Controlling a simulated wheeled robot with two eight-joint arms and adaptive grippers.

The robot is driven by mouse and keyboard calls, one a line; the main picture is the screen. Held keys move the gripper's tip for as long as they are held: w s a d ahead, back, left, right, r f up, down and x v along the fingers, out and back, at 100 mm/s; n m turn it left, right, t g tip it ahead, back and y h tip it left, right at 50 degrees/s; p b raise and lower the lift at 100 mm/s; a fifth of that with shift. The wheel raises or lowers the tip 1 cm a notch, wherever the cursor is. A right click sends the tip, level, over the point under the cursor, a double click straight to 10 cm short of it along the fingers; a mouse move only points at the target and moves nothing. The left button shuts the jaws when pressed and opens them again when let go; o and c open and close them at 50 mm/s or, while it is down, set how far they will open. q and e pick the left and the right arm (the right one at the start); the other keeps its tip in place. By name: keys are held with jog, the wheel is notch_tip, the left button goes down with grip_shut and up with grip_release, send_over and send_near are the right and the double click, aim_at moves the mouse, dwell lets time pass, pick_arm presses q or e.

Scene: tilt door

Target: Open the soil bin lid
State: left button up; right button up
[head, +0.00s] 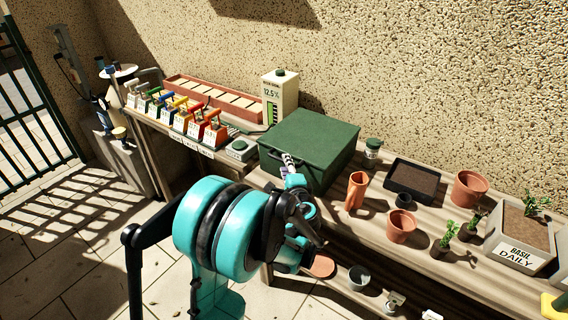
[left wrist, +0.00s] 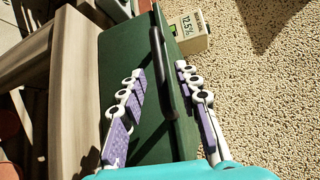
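The green soil bin (head: 318,140) stands on the bench against the wall with its lid flat and closed. A dark bar handle (head: 272,155) runs along its front; the handle also shows in the left wrist view (left wrist: 161,85). My left gripper (head: 288,160) is at the front of the bin beside the handle. In the left wrist view its two fingers (left wrist: 160,69) are apart, one on each side of the handle, with gaps showing. Whether the handle lies between the fingertips in depth is hard to tell. My right gripper is not in view.
A white carton marked 12.5% (head: 280,97) stands behind the bin. The wall is close behind.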

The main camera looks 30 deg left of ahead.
pick_arm(q)
jog(key=shift+b+x, duration=0.35)
jog(key=shift+x, duration=1.35)
grip_shut()
